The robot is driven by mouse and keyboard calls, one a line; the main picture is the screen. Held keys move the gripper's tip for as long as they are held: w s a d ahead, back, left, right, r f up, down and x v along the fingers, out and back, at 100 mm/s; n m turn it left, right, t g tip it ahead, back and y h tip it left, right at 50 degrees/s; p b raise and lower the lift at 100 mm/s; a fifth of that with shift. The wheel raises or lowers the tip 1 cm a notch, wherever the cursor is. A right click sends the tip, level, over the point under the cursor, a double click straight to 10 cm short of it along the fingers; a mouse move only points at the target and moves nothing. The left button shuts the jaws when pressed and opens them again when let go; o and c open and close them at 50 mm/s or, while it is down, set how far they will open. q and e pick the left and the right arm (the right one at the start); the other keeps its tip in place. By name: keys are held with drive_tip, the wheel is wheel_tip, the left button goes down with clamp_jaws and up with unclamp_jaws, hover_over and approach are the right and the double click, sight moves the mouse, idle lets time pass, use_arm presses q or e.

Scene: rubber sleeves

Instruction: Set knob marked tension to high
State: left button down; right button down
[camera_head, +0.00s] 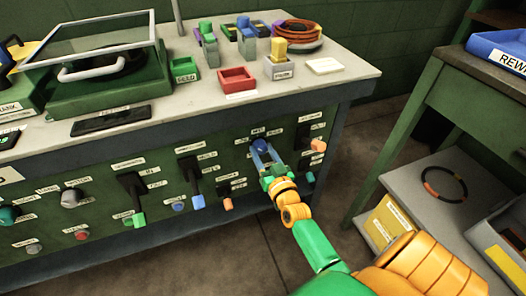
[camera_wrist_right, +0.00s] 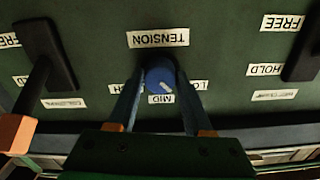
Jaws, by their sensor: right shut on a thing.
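The tension knob (camera_head: 259,144) is blue and sits on the green front panel (camera_head: 98,212) of the bench. In the right wrist view, the knob (camera_wrist_right: 159,73) is upside down beside its TENSION label (camera_wrist_right: 158,38). A MID label (camera_wrist_right: 161,99) lies below it, a partly hidden LO label to its right and a label ending in H to its left. The knob's white mark points down and right, between MID and LO. My right gripper (camera_head: 264,160) is shut on the knob, with one finger on each side. My left gripper is not in view.
Black levers with coloured ends flank the knob, one with an orange end (camera_head: 318,145). Other knobs and buttons fill the panel to the left. Small trays and parts stand on the bench top (camera_head: 350,70). A green side table with shelves stands at right.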

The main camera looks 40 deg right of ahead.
drive_tip(key=m, duration=0.4)
drive_tip(key=shift+p, duration=0.3)
drive_tip(key=m, duration=0.9)
drive_tip(key=shift+f+m, duration=0.1)
drive_tip(key=shift+m, duration=0.2)
drive_tip(key=shift+m+b, duration=0.55)
drive_tip(key=shift+m, duration=1.95)
drive_tip(key=shift+c, duration=1.6)
unclamp_jaws()
